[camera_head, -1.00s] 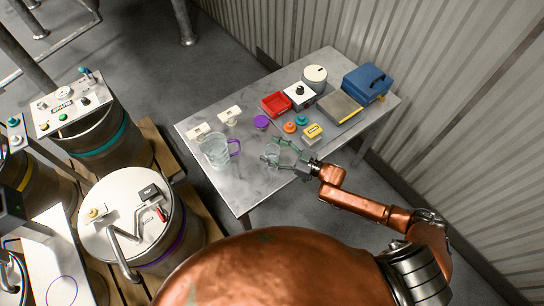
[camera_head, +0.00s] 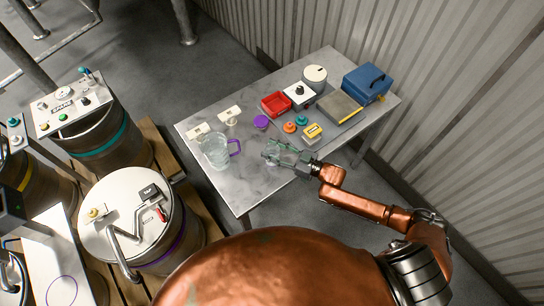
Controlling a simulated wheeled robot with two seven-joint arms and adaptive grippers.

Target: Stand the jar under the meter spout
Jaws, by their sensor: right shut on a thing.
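A small clear glass jar (camera_head: 271,157) stands near the front edge of the grey table, partly hidden by my right gripper. My right gripper (camera_head: 274,151) reaches in from the right and is shut on the jar. The jar appears upright; I cannot tell whether it touches the tabletop. At the lower left, a drum with a white lid (camera_head: 105,205) carries bent metal pipework (camera_head: 126,258) and a small dark box (camera_head: 149,191) that may be the meter. My left gripper is not in view.
A clear jug (camera_head: 217,152) with a purple handle stands left of the jar. A purple lid (camera_head: 261,122), orange (camera_head: 289,127) and teal lids, a yellow block (camera_head: 312,131), a red tray (camera_head: 276,104) and a blue case (camera_head: 366,83) are on the table (camera_head: 246,186). The table's front left is clear.

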